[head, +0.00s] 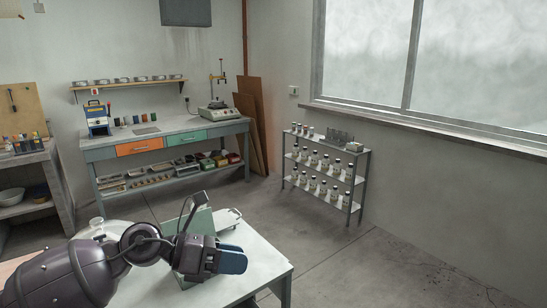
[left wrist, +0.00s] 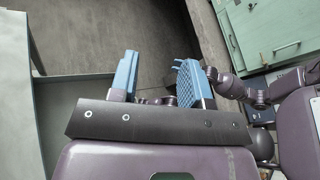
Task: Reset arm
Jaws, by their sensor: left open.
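My left arm comes in from the lower left in the head view. Its gripper (head: 232,261) is over the near pale table (head: 255,255), pointing right, with blue finger pads. In the left wrist view the two blue fingers of the left gripper (left wrist: 158,76) stand apart with nothing between them, so it is open and empty. Grey floor shows beyond the fingers. Purple and black arm links of mine show at the right of that view. I cannot make out my right gripper in either view.
A green upright panel (head: 198,222) stands on the near table just behind the left gripper, with a white flat item (head: 229,217) beside it. A clear vessel (head: 97,227) is at left. A bottle rack (head: 325,170) stands by the wall; floor to the right is clear.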

